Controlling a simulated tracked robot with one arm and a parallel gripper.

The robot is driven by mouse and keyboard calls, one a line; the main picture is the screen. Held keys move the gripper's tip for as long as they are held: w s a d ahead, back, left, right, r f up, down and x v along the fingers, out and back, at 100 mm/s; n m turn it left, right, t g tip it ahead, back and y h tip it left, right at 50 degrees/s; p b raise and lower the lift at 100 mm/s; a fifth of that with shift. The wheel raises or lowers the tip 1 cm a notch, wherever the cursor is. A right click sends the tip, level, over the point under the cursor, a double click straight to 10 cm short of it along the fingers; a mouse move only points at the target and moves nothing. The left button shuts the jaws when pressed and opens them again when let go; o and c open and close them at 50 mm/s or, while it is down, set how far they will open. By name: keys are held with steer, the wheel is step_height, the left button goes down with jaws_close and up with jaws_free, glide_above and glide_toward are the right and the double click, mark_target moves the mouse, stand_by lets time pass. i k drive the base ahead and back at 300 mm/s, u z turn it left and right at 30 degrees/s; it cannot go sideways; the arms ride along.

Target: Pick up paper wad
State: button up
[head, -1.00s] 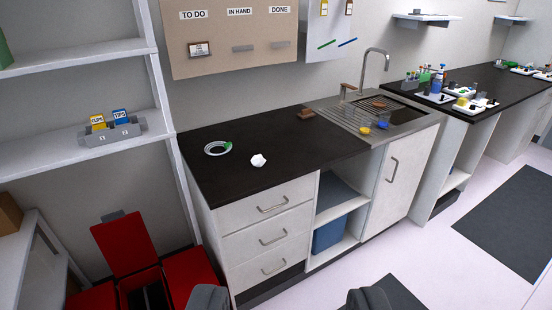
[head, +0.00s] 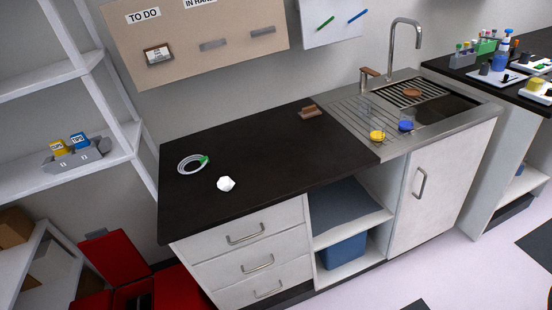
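The paper wad (head: 226,184) is a small white crumpled lump. It lies on the black countertop (head: 270,160), near the front edge of the left part, above the drawers. It is apart from the white ring-shaped coil with a green end (head: 193,164), which lies just behind it to the left. Nothing covers the wad. My gripper is not in view now.
A brown block (head: 308,112) lies at the back of the counter. The sink (head: 440,108) with a tall faucet is to the right, with yellow and blue items on its drainboard. A shelf (head: 20,175) and open red bin (head: 115,262) stand at left.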

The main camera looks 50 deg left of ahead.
mark_target(225, 184)
steer(key=u, duration=0.25)
steer(key=i, duration=1.15)
steer(key=u, duration=1.05)
steer(key=i, duration=0.4)
steer(key=u, duration=0.25)
